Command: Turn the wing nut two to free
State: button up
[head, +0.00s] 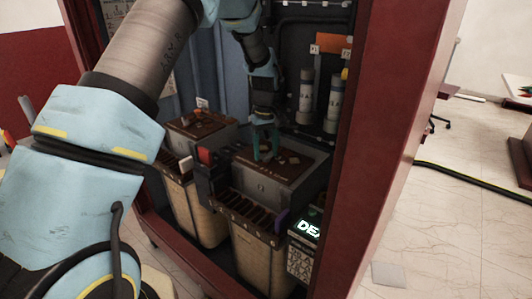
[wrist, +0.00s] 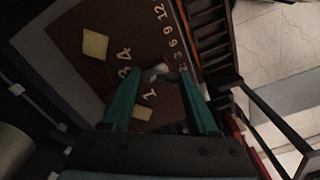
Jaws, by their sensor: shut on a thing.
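My gripper (head: 265,148), with teal fingers, points down at the brown top plate (head: 289,161) of the right-hand transformer unit inside the cabinet. In the wrist view my gripper (wrist: 160,77) has its fingertips on either side of a small pale grey piece, the wing nut (wrist: 154,73), and is shut on it. The wing nut sits on the brown plate near the printed numbers. Its lower part is dark and partly hidden by the fingers. In the head view the fingers hide the wing nut.
A second unit with a brown top (head: 200,129) stands to the left. Two grey cylinders (head: 306,95) stand behind on the right. The red cabinet frame (head: 382,125) rises close on the right. A lit display (head: 304,228) is at the front. Tan tags (wrist: 95,44) lie on the plate.

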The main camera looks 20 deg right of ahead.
aim_at(266, 153)
jog(key=n, duration=0.3)
jog(key=shift+n, duration=0.4)
dwell(0.4)
jog(key=o, duration=1.4)
notch_tip(266, 153, up, 11)
jog(key=shift+f+b, duration=0.1)
jog(key=shift+b, duration=1.15)
